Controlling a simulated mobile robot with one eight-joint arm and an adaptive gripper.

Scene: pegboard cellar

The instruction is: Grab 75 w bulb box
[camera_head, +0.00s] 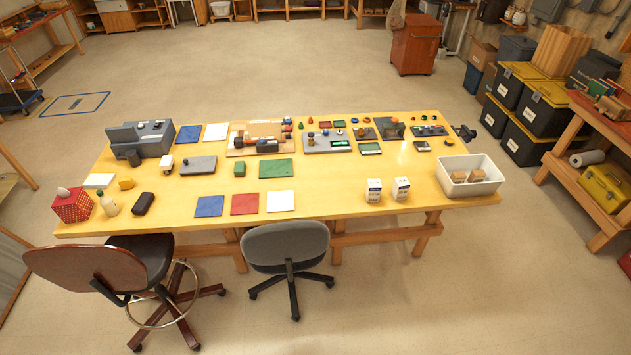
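Two small white boxes with dark printing stand upright side by side near the front edge of the yellow table, right of its middle. They are the left white box (374,190) and the right white box (401,188), with a narrow gap between them. They look like bulb boxes, but the print is too small to read, so I cannot tell which is the 75 W one. My gripper is not in view.
A white bin (487,163) holding brown items stands right of the boxes on the table (335,201). Tools and coloured mats cover the back and left. A grey chair (286,245) and brown chair (100,268) stand in front. Floor is clear at front right.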

